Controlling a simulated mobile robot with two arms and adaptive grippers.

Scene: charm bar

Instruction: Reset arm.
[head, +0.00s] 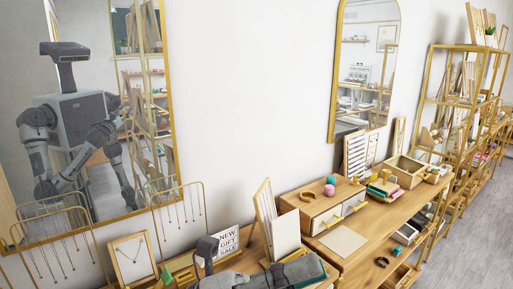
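My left arm (275,276) crosses the bottom middle of the head view, in grey and dark segments, low in front of the display table. Its gripper fingers cannot be made out, so I cannot tell whether they are open or hold anything. My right arm and gripper are not in view. A reflection of my body shows in the large gold-framed mirror (168,110) at left, with the arms bent; the grippers are too unclear there to read.
Necklace racks (205,200), a framed necklace (133,258) and a "NEW GIFT SALE" sign (228,243) stand close to my arm. A wooden table (385,215) with a drawer box (325,215) and open tray (405,170) extends right. Grey floor (470,255) is clear at lower right.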

